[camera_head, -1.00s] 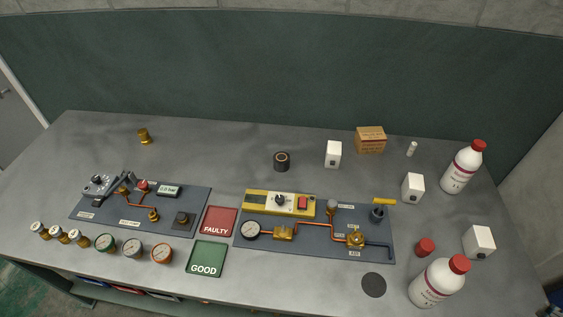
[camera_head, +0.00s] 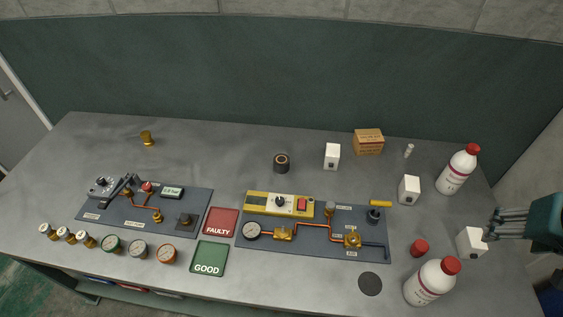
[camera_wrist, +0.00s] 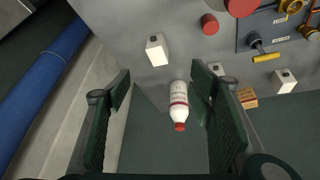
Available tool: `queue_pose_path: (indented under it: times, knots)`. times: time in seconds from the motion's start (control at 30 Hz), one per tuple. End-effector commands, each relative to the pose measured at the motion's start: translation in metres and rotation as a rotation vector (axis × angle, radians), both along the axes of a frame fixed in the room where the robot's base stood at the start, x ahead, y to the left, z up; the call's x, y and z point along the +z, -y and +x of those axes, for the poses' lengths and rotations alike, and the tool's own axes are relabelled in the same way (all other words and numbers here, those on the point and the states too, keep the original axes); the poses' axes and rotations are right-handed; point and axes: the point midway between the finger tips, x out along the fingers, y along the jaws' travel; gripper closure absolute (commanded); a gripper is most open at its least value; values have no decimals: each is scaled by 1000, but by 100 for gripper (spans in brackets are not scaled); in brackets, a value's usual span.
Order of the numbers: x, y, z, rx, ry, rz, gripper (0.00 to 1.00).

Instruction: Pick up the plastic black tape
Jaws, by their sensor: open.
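The plastic black tape (camera_head: 281,163) appears to be the short dark roll with a brownish centre, standing on the grey table behind the right-hand panel in the head view. I cannot make it out in the wrist view. My gripper (camera_head: 492,226) is at the right edge of the head view, beside the front right white box and far to the right of the roll. In the wrist view my gripper (camera_wrist: 161,84) has its two dark fingers spread apart with nothing held between them.
White bottles with red caps (camera_head: 458,169) (camera_head: 432,282) stand at the right, with white boxes (camera_head: 409,190) (camera_head: 471,242). A white box (camera_head: 332,156) and a cardboard box (camera_head: 368,142) stand right of the roll. Gauge panels (camera_head: 315,238) (camera_head: 145,211) lie in front.

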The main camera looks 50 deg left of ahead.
Motion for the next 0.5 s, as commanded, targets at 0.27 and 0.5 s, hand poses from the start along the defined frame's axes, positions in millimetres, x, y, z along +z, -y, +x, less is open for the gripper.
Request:
queue_pose_path:
  times: [0.27, 0.5]
  knots:
    - [9, -64, 23, 118, -43, -27, 47]
    - [10, -122, 37, 217, -79, -53, 47]
